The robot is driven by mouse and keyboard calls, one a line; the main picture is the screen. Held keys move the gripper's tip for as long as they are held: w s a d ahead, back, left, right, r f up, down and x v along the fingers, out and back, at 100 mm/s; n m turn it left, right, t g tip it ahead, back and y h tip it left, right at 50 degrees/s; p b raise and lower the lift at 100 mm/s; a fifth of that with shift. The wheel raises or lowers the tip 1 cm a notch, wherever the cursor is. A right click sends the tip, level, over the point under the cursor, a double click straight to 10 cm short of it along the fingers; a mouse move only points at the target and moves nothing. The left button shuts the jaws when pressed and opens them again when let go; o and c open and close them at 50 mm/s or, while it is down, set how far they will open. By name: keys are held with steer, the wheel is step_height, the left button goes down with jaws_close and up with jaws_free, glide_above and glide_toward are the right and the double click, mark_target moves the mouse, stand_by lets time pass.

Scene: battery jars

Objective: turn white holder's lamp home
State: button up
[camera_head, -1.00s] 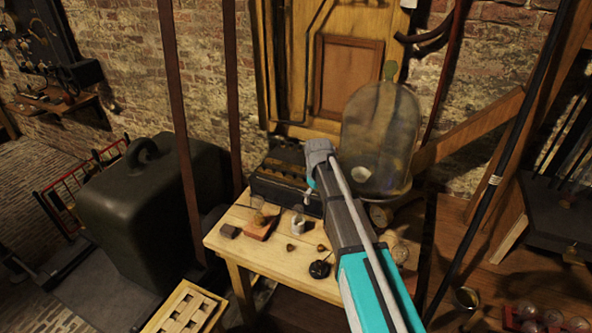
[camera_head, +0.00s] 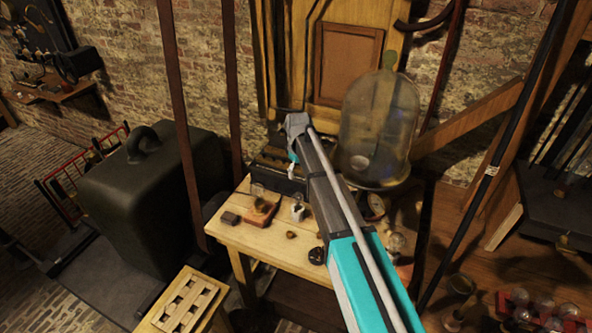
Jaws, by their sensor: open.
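A small white holder (camera_head: 297,213) stands on the light wooden table, with something dark at its top. I cannot make out whether a lamp sits in it. Beside it on the left is a reddish-brown block holder (camera_head: 262,210) with a clear glass bulb (camera_head: 258,190) above it. My gripper (camera_head: 291,170) hangs small and partly hidden at the end of my teal and grey arm. It is open, above and behind the white holder and apart from it. I see nothing held in it.
A large glass jar (camera_head: 378,125) stands right of my arm. A dark box (camera_head: 275,172) is at the table's back. A dark block (camera_head: 229,218), a small brass piece (camera_head: 291,235) and a round black piece (camera_head: 317,256) lie on the table (camera_head: 262,240). The table's front left is clear.

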mark_target(297, 194)
steer(key=shift+f+b, duration=6.5)
steer(key=shift+f, duration=0.15)
steer(key=c, duration=1.3)
steer(key=shift+m, duration=0.3)
steer(key=m, duration=0.4)
steer(key=shift+s, duration=0.15)
steer(key=shift+m, duration=0.9)
